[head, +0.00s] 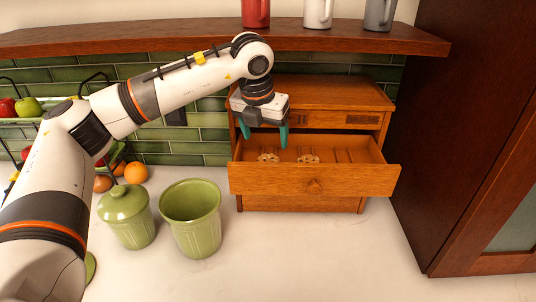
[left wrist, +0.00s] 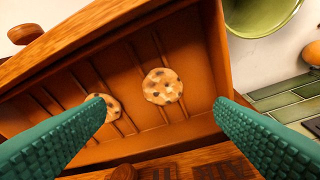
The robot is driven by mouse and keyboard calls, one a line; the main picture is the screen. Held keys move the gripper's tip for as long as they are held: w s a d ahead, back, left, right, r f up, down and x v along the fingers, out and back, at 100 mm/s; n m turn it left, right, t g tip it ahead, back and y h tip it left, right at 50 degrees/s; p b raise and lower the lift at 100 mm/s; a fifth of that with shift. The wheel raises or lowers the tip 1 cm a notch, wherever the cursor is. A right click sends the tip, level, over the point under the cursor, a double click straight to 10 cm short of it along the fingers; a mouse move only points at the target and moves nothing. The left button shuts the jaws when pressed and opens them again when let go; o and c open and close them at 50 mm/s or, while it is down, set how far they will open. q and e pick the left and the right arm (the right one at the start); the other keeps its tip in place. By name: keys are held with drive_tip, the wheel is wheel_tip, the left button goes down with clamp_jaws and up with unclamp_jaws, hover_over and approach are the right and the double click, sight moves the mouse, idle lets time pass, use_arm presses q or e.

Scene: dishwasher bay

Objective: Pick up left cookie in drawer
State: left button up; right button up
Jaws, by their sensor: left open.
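The wooden drawer (head: 314,181) is pulled open and holds two chocolate-chip cookies lying flat on its slatted floor. The left cookie (head: 268,157) also shows in the left wrist view (left wrist: 162,86), between the fingers and clear of both. The right cookie (head: 308,158) shows in the left wrist view (left wrist: 112,106), partly hidden by the finger on the left. My left gripper (head: 264,137) is open and empty, with teal fingers pointing down above the drawer's left part. My right gripper is not in view.
A green open canister (head: 191,217) and a lidded green jar (head: 127,214) stand left of the drawer. An orange (head: 136,173) lies behind them. A wooden shelf (head: 340,39) with mugs runs above. A dark cabinet (head: 465,140) stands at right. The front counter is clear.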

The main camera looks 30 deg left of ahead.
sight(268, 159)
use_arm(q)
drive_tip(key=shift+x, duration=1)
drive_tip(key=shift+w+a+f+p, duration=0.15)
drive_tip(key=shift+w+f+p, duration=0.1)
drive_tip(key=shift+p, duration=0.2)
drive_tip(key=p+x, duration=0.1)
drive_tip(key=x, duration=0.1)
drive_tip(key=p+x, duration=0.1)
drive_tip(key=x, duration=0.1)
drive_tip(key=shift+s+p, duration=0.25)
drive_tip(key=shift+p, duration=0.15)
drive_tip(key=shift+w+f, duration=0.2)
drive_tip(key=shift+f, duration=0.25)
drive_tip(key=c, duration=0.7)
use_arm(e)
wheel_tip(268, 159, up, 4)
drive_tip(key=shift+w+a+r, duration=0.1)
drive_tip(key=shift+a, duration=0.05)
